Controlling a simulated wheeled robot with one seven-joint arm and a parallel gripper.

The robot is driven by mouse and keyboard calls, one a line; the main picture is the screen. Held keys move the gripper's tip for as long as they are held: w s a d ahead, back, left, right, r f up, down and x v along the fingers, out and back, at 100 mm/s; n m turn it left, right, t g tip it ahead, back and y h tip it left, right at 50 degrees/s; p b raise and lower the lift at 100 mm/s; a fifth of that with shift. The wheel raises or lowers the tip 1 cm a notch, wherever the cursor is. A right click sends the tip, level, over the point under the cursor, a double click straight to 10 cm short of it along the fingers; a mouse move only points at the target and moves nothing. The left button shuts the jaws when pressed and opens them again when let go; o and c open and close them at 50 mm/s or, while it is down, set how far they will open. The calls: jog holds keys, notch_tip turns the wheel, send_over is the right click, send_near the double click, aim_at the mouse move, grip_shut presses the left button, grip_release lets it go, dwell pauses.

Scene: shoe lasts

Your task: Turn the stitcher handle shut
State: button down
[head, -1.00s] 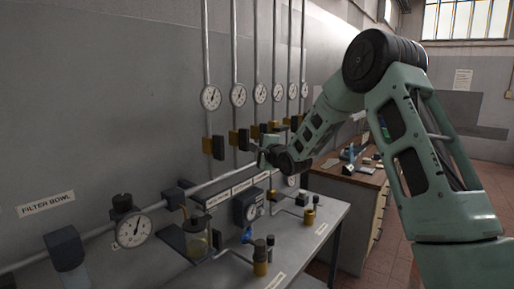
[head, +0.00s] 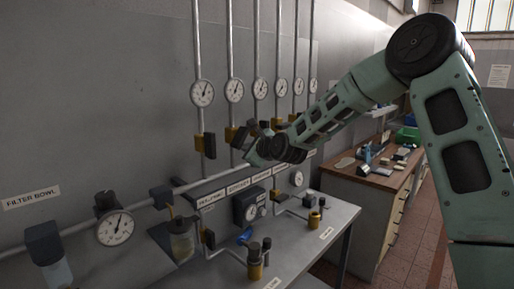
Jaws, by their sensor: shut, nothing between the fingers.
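Several vertical pipes on the grey wall each carry a round gauge, with brass valves and dark handles below. The leftmost valve (head: 200,143) has its dark handle (head: 210,147) hanging down. A second valve (head: 231,134) stands to its right, with a dark handle (head: 240,138) beside my gripper. The small labels (head: 238,186) on the rail below are too blurred to tell surely which is the stitcher. My gripper (head: 250,151) is shut and empty, in front of the second and third pipes. My wrist partly hides the valves behind; contact with a handle cannot be told.
A horizontal pipe (head: 140,205) runs under the valves, with a large gauge (head: 116,228) at left. A wooden-topped cabinet (head: 345,180) with tools stands at right. Floor shows beyond it.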

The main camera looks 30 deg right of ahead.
jog(key=shift+s+a+r+m+g+y, duration=0.2)
jog(key=shift+m+y, duration=0.3)
jog(key=shift+m, duration=0.45)
jog(key=shift+w+a+r+m+g+y, duration=0.1)
jog(key=shift+a+m+g+y, duration=0.3)
jog(key=shift+m, duration=0.6)
jog(key=shift+s+a+r+m+g+y, duration=0.1)
jog(key=shift+s+a+r+m+y, duration=0.1)
jog(key=shift+m+y, duration=0.6)
jog(key=shift+m, duration=0.25)
jog(key=shift+f, duration=0.1)
